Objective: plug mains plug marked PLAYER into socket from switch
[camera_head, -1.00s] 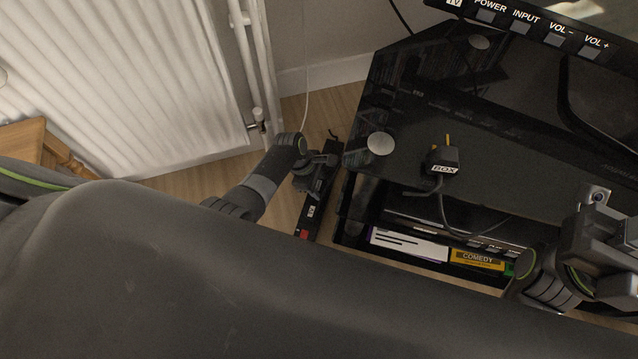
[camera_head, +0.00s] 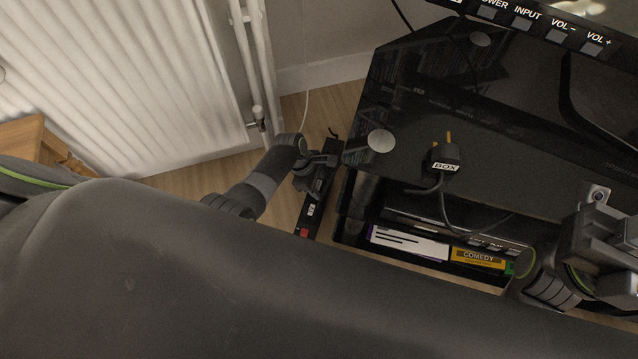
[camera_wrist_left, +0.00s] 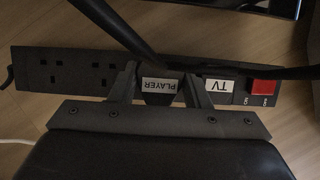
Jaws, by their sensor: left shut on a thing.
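The mains plug marked PLAYER (camera_wrist_left: 159,86) is between the two fingers of my left gripper (camera_wrist_left: 160,74), which is shut on it. It lies over the black socket strip (camera_wrist_left: 82,55), beside a plug marked TV (camera_wrist_left: 219,86). I cannot tell whether its pins are in a socket. The strip's red switch (camera_wrist_left: 263,87) is at the right end, past the TV plug. In the head view my left gripper (camera_head: 328,158) is over the strip (camera_head: 312,212) on the floor, hiding the PLAYER plug. My right gripper (camera_head: 612,238) is at the right edge, its fingers unclear.
A plug marked BOX (camera_head: 445,165) lies on the black glass stand (camera_head: 400,95), pins up. Cases, one marked COMEDY (camera_head: 478,257), are on its lower shelf. A white radiator (camera_head: 110,80) is at left. Two empty sockets (camera_wrist_left: 48,75) show on the strip. Dark cables cross above the plugs.

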